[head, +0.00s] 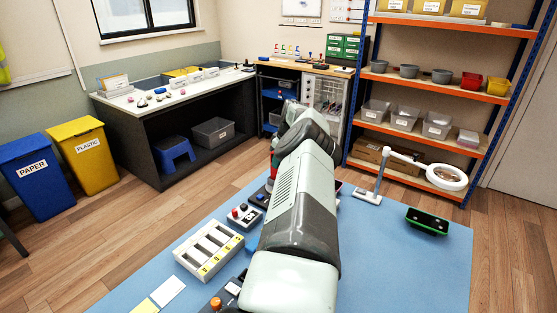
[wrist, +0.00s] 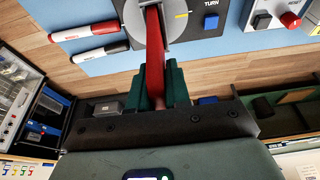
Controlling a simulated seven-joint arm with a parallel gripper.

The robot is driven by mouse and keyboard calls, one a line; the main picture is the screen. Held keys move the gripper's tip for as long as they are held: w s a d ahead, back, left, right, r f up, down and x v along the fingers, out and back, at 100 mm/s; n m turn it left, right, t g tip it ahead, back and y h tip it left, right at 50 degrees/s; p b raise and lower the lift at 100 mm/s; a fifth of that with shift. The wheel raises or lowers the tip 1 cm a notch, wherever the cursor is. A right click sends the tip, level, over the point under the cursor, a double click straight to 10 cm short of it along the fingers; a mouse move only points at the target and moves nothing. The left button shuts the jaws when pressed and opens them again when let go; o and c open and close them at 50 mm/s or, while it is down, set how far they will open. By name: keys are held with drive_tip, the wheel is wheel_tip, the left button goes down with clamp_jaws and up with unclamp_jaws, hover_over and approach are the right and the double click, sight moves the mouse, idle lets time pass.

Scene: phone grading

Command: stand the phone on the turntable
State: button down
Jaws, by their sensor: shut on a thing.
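The phone (wrist: 154,32) is red and shows nearly edge-on in the wrist view, a thin slab between my fingers. My gripper (wrist: 159,78), with dark green fingers, is shut on it. The phone's far end overlaps the turntable (wrist: 172,22), a grey disc on a dark base with a blue button marked TURN (wrist: 211,22). I cannot tell whether the phone touches the disc or hangs above it. In the head view my arm hides the turntable and most of the gripper area.
Two markers, red (wrist: 83,31) and black (wrist: 91,52), lie left of the turntable. A box with a red knob (wrist: 290,19) stands right. On the blue mat (head: 400,270) are a slotted rack (head: 210,249), a magnifier lamp (head: 373,190) and a green item (head: 427,221). The mat's right front is clear.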

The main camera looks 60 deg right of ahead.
drive_tip(key=shift+f, duration=0.1)
idle(0.3)
drive_tip(key=shift+f, duration=0.4)
drive_tip(key=c, duration=1)
unclamp_jaws()
drive_tip(key=shift+o, duration=0.5)
drive_tip(key=shift+o, duration=1.1)
drive_tip(key=shift+r, duration=0.15)
drive_tip(key=shift+r, duration=0.6)
